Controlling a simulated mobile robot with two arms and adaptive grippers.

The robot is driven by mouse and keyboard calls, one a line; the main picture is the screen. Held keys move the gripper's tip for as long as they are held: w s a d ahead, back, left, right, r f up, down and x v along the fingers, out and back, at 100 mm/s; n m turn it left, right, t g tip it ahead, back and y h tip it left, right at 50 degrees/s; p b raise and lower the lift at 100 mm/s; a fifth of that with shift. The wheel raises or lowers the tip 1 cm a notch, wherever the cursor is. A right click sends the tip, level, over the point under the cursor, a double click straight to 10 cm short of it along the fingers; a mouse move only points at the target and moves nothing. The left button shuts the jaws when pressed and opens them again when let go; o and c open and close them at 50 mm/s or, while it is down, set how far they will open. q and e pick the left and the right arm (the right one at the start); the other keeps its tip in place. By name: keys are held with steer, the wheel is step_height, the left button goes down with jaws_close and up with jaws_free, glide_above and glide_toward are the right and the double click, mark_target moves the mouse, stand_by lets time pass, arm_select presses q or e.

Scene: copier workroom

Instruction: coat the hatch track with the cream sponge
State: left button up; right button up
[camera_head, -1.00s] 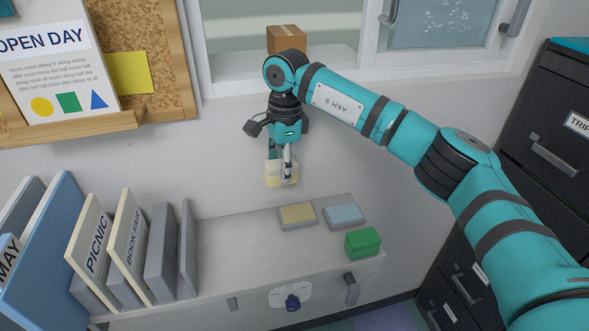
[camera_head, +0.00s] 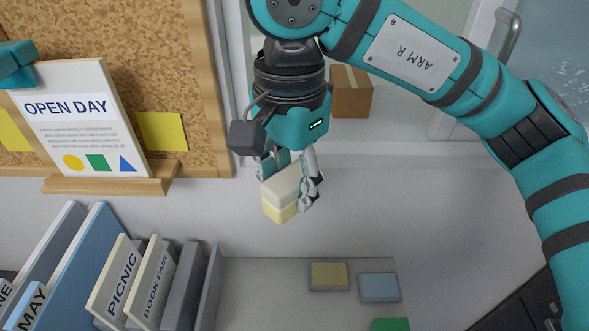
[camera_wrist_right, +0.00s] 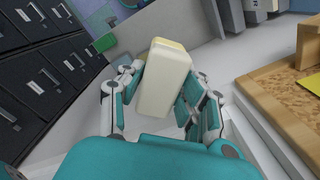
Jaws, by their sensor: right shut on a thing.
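My right gripper (camera_head: 290,182) is shut on the cream sponge (camera_head: 281,207), a block with an off-white upper part and a pale yellow lower part. It holds the sponge in the air in front of the wall, below the window opening and above the shelf top. In the right wrist view the sponge (camera_wrist_right: 164,78) sits tilted between the fingers. White sill rails, probably the hatch track (camera_wrist_right: 262,135), run at the lower right there, apart from the sponge. A teal piece of my left arm shows at the head view's left edge; no left fingers are visible.
A cardboard box (camera_head: 351,92) stands in the window opening behind the right arm. A yellow pad (camera_head: 328,275), a blue pad (camera_head: 380,287) and a green block (camera_head: 390,325) lie on the shelf top (camera_head: 262,290). Folders (camera_head: 110,277) stand at left, below a corkboard (camera_head: 150,90).

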steer(key=shift+s+a, duration=0.2)
steer(key=shift+w+d+f+b, duration=0.1)
steer(key=shift+b, duration=0.25)
steer(key=w+p, duration=0.1)
steer(key=w, duration=0.5)
steer(key=w+p, duration=0.2)
steer(key=w, duration=0.3)
steer(key=w+f+p, duration=0.1)
steer(key=w+p, duration=0.1)
steer(key=w, duration=0.4)
steer(key=shift+w, duration=0.35)
steer(key=shift+w+f+p, duration=0.1)
steer(key=shift+w+p, duration=0.45)
steer(key=shift+w, duration=0.2)
arm_select(q)
steer(key=shift+s+a+r, duration=0.1)
steer(key=shift+s+r, duration=0.1)
steer(key=shift+r, duration=1.25)
steer(key=shift+s+a+r, duration=0.1)
steer(key=shift+s+r, duration=0.1)
steer(key=shift+r, duration=1.25)
arm_select(e)
steer(key=shift+w+f, duration=0.25)
steer(key=shift+w, duration=0.35)
arm_select(q)
steer(key=shift+f, duration=0.45)
arm_select(e)
steer(key=shift+d+f, duration=0.1)
steer(key=shift+f, duration=0.5)
